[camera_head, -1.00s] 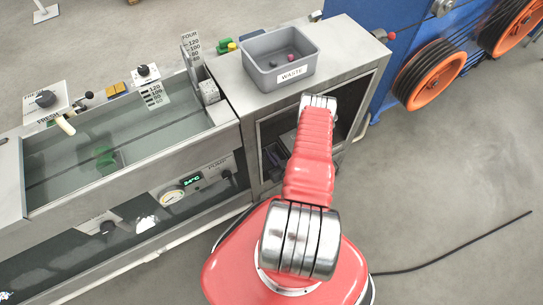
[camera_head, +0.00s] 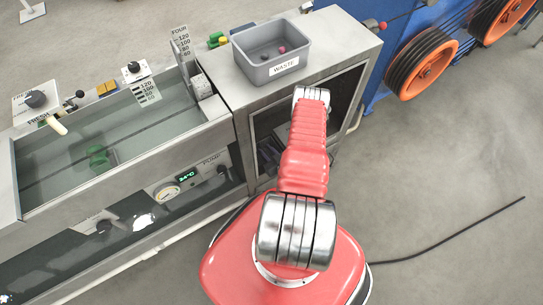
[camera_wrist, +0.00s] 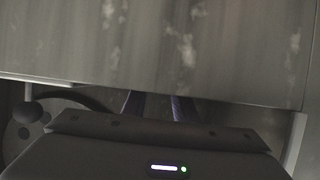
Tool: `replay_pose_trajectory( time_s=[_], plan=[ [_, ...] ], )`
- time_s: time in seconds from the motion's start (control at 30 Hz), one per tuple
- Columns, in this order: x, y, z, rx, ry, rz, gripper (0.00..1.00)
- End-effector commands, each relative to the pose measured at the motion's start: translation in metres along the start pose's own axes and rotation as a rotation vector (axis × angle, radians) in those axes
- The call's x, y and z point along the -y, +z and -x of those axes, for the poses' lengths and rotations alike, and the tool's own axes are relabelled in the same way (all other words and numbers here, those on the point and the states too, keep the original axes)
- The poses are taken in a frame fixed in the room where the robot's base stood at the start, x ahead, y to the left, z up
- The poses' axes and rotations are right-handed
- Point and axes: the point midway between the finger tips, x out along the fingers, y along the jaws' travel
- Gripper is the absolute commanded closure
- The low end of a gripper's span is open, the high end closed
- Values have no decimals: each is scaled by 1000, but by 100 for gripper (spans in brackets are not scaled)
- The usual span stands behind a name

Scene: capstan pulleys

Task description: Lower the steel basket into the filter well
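I cannot make out the steel basket or the filter well in either view. In the head view my red arm reaches over the open-fronted cabinet (camera_head: 362,92); its far end is largely hidden, with dark purple parts low in the opening. In the wrist view my gripper (camera_wrist: 158,106) shows two dark purple fingers, spaced apart at their bases. Their tips run out of sight behind a worn metal panel (camera_wrist: 165,45), so I cannot tell whether anything is between them.
A grey waste bin (camera_head: 242,67) with small items stands on the cabinet. A liquid-filled tank (camera_head: 120,172) with a submerged green object (camera_head: 97,157) is at left. Orange pulleys (camera_head: 422,70) stand at right. A black cable (camera_head: 450,238) lies on otherwise open floor.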

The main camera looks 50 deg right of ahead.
Motion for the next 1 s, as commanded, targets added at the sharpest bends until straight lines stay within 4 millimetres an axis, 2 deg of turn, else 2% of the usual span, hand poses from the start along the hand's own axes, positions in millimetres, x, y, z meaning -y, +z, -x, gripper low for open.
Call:
replay_pose_trajectory(
  time_s=[0.17, 0.6, 1.0],
  plan=[
    [-1, 0, 14, 0, 2, -1, 74],
    [-2, 0, 74, 0, 4, -2, 74],
    [-2, 1, 119, 0, 3, -2, 74]
  ],
)
